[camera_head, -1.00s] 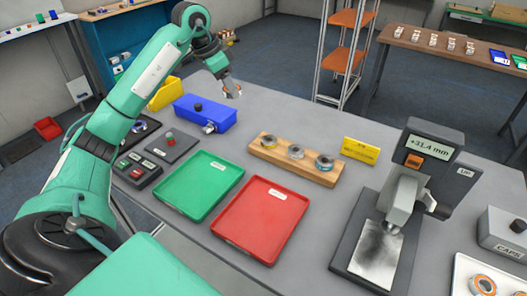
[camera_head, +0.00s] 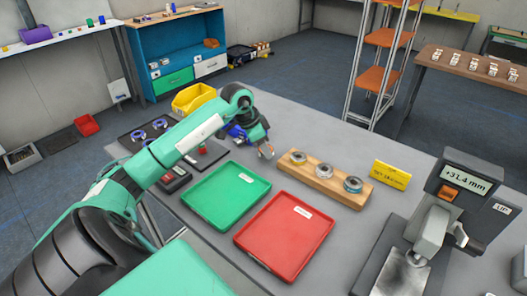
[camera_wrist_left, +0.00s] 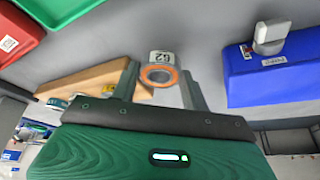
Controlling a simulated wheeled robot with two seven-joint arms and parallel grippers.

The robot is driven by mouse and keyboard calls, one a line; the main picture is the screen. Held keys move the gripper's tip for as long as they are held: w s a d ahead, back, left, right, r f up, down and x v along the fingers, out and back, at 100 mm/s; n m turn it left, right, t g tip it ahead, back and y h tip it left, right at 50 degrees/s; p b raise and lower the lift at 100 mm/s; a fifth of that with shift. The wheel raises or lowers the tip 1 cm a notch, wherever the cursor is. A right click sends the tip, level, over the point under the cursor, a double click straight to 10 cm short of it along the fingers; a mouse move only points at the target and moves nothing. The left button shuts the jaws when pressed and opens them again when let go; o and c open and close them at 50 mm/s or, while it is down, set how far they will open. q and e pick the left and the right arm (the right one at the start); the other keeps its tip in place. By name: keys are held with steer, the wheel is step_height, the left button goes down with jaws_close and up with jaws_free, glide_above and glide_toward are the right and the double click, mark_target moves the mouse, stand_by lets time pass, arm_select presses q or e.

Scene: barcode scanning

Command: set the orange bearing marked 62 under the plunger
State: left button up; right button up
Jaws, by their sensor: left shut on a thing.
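My left gripper (camera_head: 266,153) is shut on a bearing, held above the table near the left end of the wooden rack. In the left wrist view, the held bearing (camera_wrist_left: 173,76) has an orange ring and a tag reading 62, upside down, between the fingers. The gauge stand (camera_head: 466,186) at the right shows +31.4 mm. Its grey plunger (camera_head: 432,232) points down over a metal plate (camera_head: 402,272), well away from my left gripper. My right gripper is not in view.
The wooden rack (camera_head: 322,186) holds several bearings. A green tray (camera_head: 226,196) and a red tray (camera_head: 284,244) lie in front. A yellow sign (camera_head: 389,174) stands between rack and gauge. A blue box (camera_wrist_left: 270,75) with a pale knob shows in the left wrist view.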

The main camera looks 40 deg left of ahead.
arm_select(q)
steer(key=shift+f, duration=1.25)
steer(key=shift+f, duration=0.15)
steer(key=o, duration=1.1)
